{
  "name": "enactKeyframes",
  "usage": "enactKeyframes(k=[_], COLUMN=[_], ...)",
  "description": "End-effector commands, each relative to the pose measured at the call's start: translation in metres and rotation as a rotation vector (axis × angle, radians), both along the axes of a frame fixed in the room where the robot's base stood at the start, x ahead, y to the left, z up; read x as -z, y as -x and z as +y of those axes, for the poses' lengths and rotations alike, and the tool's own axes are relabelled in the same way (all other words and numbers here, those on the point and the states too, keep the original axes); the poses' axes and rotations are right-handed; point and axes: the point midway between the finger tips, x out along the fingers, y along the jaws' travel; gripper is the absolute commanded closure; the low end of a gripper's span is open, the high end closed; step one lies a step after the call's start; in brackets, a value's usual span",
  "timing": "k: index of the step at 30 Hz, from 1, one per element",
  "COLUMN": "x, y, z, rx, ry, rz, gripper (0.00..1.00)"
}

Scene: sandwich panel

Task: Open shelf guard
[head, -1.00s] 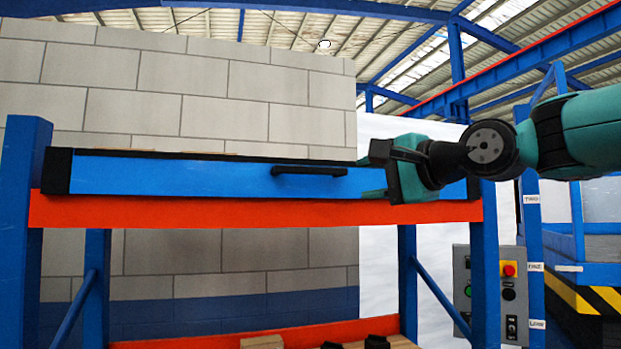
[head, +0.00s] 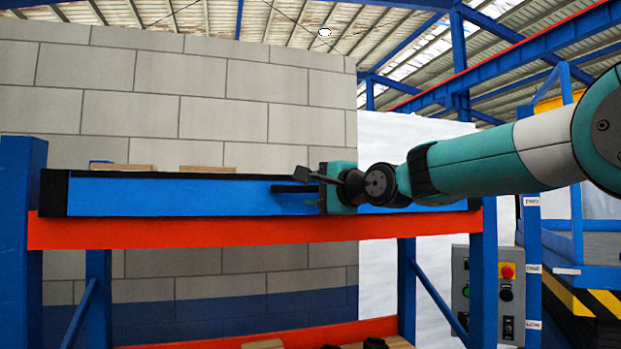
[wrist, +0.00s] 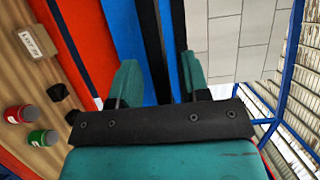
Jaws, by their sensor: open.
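The shelf guard is a long blue panel (head: 180,195) with black ends, standing above the orange beam of the rack in the head view. Its black bar handle (head: 288,188) sticks out of the panel's face right of the middle. My gripper (head: 320,188) is at the right part of the handle and hides that end. In the wrist view the two teal fingers of my gripper (wrist: 160,82) stand apart. The black handle (wrist: 153,48) and blue panel (wrist: 124,30) lie between and beyond them. I cannot tell whether the fingers touch the handle.
The orange beam (head: 150,231) runs below the guard between blue posts. Boxes (head: 122,167) show above the panel's top edge. A lower shelf holds red (wrist: 14,114) and green (wrist: 42,138) cans and a labelled box (wrist: 36,40). A control box (head: 490,290) hangs at right.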

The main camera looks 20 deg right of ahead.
Motion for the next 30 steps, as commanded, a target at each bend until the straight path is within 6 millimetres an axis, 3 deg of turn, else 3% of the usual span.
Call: enactKeyframes(k=[4, 13, 14, 19, 30], x=[-0.0008, 0.0005, 0.0005, 0.0005, 0.0053], y=[-0.0107, -0.0128, -0.0128, -0.0127, -0.0113], z=[0.0044, 0.0052, 0.0052, 0.0052, 0.0049], rx=[0.000, 0.001, 0.001, 0.000, 0.000], ry=[0.000, 0.000, 0.000, 0.000, 0.000], rz=[0.000, -0.001, -0.001, 0.000, -0.021], gripper=[0.57, 0.57, 0.60, 0.99, 1.00])
